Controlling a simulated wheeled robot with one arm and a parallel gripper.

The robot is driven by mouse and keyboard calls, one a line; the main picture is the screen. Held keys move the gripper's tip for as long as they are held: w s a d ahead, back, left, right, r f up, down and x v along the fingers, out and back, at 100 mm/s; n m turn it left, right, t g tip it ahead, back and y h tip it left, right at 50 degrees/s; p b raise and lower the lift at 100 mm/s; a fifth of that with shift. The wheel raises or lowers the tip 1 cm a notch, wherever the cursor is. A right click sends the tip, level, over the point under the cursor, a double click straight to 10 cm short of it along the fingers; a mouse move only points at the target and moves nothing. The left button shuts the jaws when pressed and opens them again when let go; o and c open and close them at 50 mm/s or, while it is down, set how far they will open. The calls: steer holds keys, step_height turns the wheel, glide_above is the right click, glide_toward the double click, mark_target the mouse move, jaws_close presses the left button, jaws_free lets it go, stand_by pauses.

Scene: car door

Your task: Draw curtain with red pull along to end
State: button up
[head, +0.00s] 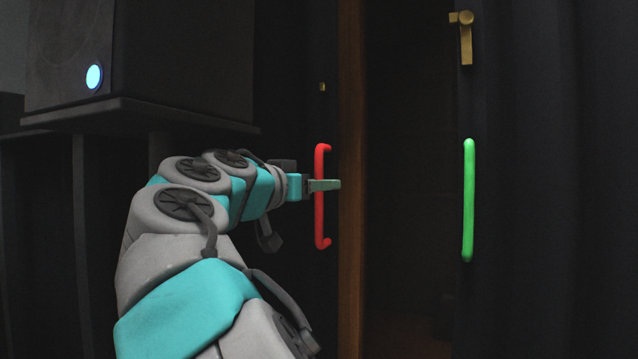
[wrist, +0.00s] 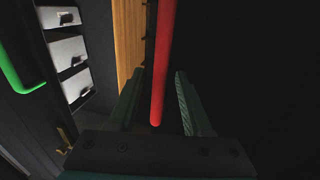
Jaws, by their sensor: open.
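The red pull (head: 320,223) is an upright bar with short bent ends, on a dark panel left of a brown wooden edge in the head view. My gripper (head: 332,185) reaches it from the left, and its fingers cross the bar's middle. In the wrist view the red pull (wrist: 163,60) runs down between the two fingers of my gripper (wrist: 155,100). The fingers are apart, with a gap on each side of the bar. Whether either finger touches it cannot be told. The dark surface bearing the pull is too dim to show folds.
A green pull (head: 468,200) is on another dark panel at the right, under a brass latch (head: 464,38). A wooden post (head: 351,260) stands beside a dark opening. A dark box with a lit button (head: 94,77) sits on a stand at upper left. White drawers (wrist: 68,55) show in the wrist view.

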steer(key=shift+w+d, duration=0.1)
steer(key=shift+w, duration=0.05)
jaws_close()
stand_by(1.4)
